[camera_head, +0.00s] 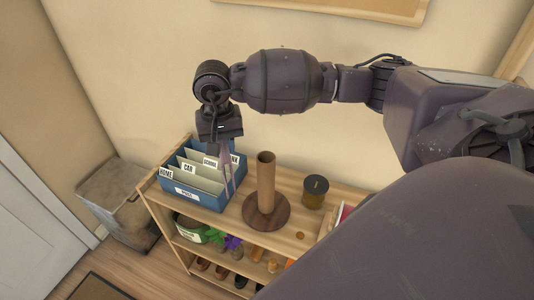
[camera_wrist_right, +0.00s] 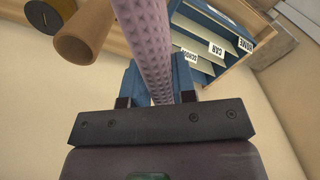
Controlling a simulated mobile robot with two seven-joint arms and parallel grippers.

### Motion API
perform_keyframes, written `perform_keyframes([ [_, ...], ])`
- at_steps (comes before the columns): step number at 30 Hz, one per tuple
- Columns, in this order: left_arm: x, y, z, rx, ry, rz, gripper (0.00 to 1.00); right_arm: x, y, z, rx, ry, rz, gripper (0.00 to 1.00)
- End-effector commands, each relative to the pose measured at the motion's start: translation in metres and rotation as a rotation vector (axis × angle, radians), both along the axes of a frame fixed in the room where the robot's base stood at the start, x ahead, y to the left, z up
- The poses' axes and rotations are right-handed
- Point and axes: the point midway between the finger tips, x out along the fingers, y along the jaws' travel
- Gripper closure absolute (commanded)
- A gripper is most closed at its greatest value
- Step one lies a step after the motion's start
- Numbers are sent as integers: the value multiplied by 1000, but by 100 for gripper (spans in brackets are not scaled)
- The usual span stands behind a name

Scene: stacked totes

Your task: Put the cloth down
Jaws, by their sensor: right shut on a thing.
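The cloth (camera_head: 225,158) is pinkish-purple and hangs as a narrow strip below my right gripper (camera_head: 222,142) in the head view. In the right wrist view the cloth (camera_wrist_right: 150,40) shows a waffle-like texture and runs up from between the blue fingers of my right gripper (camera_wrist_right: 160,82). The gripper is shut on it. The cloth hangs in front of the right part of a blue file box (camera_head: 195,195); I cannot tell whether its lower end touches the box. My left gripper is not in view.
The box stands on a wooden shelf unit (camera_head: 155,186) and holds labelled dividers. Right of it are a brown upright holder (camera_head: 266,190) on a round base and a dark-lidded jar (camera_head: 315,190). A lidded bin (camera_head: 118,205) stands on the floor at left. A wall is behind.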

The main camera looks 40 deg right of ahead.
Motion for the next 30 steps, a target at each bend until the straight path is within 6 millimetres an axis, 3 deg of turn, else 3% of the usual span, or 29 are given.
perform_keyframes([
  [9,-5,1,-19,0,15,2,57,35,-75,14,2,-2,-720,98],
  [13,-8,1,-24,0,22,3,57,42,-95,20,4,-2,-905,98],
  [18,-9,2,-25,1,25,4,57,45,-106,21,6,0,-1016,98],
  [23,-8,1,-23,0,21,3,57,45,-107,-1,7,3,-1031,98],
  [30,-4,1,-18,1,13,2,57,44,-106,-53,7,3,-1029,98],
])
